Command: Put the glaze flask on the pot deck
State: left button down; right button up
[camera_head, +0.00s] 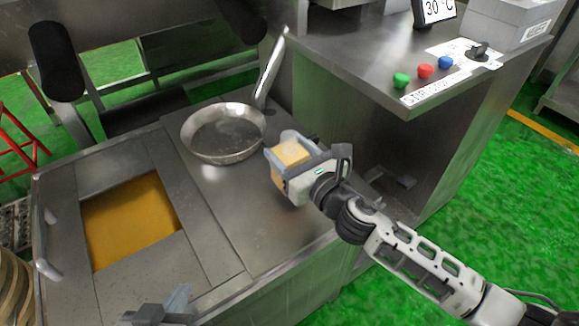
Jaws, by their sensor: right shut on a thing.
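My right gripper (284,157) is shut on a pale yellow, block-like thing, which looks like the glaze flask (291,153). The fingers hide part of it. The gripper holds it over the steel deck (225,190), just right of a shallow steel pan (223,134). I cannot tell how high above the deck it is. I take this flat steel top to be the pot deck. My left gripper (165,309) shows only in part at the bottom edge, near the deck's front left; its opening is unclear.
A square opening with orange liquid (130,222) lies left of the deck. The pan's handle (270,67) rises at the back. A raised control counter (380,60) with green, red and blue buttons stands at the right. Bare deck lies in front of the pan.

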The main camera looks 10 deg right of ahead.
pick_arm(q)
jog(key=shift+s+f, duration=0.1)
jog(key=shift+f, duration=0.2)
pick_arm(e)
jog(key=shift+w+f, duration=0.2)
jog(key=shift+f, duration=0.1)
pick_arm(q)
jog(key=shift+f+b, duration=0.55)
jog(key=shift+b, duration=0.45)
pick_arm(e)
notch_tip(320, 180, down, 3)
jog(key=shift+r, duration=0.1)
pick_arm(q)
jog(key=shift+r, duration=0.15)
pick_arm(e)
jog(key=shift+f, duration=0.2)
pick_arm(q)
jog(key=shift+r, duration=0.2)
pick_arm(e)
jog(key=shift+r, duration=0.15)
pick_arm(q)
jog(key=shift+s+f, duration=0.1)
jog(key=shift+f, duration=0.1)
pick_arm(e)
jog(key=shift+f, duration=0.2)
jog(key=o, duration=1)
jog(key=shift+o, duration=0.2)
